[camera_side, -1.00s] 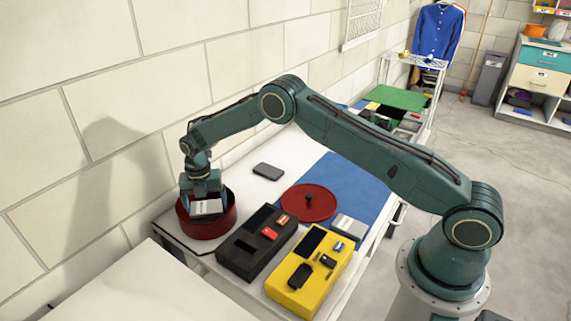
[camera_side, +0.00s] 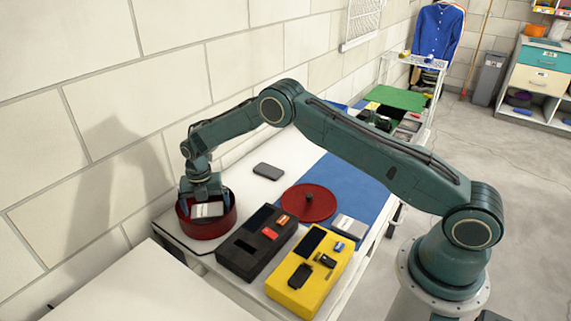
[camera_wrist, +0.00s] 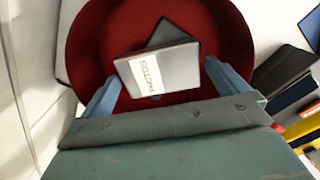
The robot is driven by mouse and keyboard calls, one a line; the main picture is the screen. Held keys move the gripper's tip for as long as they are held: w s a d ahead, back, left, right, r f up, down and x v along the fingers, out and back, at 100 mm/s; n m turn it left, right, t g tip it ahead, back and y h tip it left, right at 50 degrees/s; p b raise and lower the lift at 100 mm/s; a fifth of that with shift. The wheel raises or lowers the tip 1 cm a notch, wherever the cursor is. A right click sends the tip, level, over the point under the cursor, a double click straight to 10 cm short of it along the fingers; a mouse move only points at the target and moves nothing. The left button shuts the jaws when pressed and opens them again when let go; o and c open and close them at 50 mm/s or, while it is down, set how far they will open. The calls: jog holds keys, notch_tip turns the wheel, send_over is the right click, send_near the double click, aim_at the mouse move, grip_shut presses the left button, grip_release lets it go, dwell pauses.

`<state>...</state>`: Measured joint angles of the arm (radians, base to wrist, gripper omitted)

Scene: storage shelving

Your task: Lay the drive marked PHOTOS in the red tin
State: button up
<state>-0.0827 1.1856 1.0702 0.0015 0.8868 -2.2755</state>
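The red tin (camera_side: 222,226) stands open on the white bench by the wall; it also shows in the wrist view (camera_wrist: 88,50). A silver drive with a white label (camera_wrist: 165,70) lies inside it, resting partly on a dark flat item (camera_wrist: 167,33). The turned lettering seems to read PHOTOS. In the side view the drive (camera_side: 207,210) is seen low between my fingers. My gripper (camera_wrist: 165,82) is open, pointing down into the tin, with a finger on each side of the drive and gaps between.
The red round lid (camera_side: 320,204) lies on the bench, partly on a blue mat. A black box (camera_side: 240,262) and a yellow box (camera_side: 300,298) holding small items stand beside the tin. Another light drive (camera_side: 349,228) lies behind the yellow box, and a dark grey one (camera_side: 268,171) near the wall.

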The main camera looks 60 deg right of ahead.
jog(key=shift+r, duration=0.1)
notch_tip(320, 180, up, 13)
dwell(0.9)
dwell(0.5)
notch_tip(320, 180, up, 13)
jog(key=m+t, duration=0.1)
jog(key=m, duration=0.5)
send_over(207, 210)
jog(key=s+d, duration=0.2)
jog(key=s, duration=0.4)
jog(key=s+d+r+m+t, duration=0.1)
jog(key=s+r+m+t, duration=0.1)
jog(key=s+r+m, duration=0.65)
jog(key=s+d+m+t, duration=0.2)
jog(key=s+m, duration=1)
jog(key=s, duration=1.6)
jog(key=shift+s+t, duration=0.3)
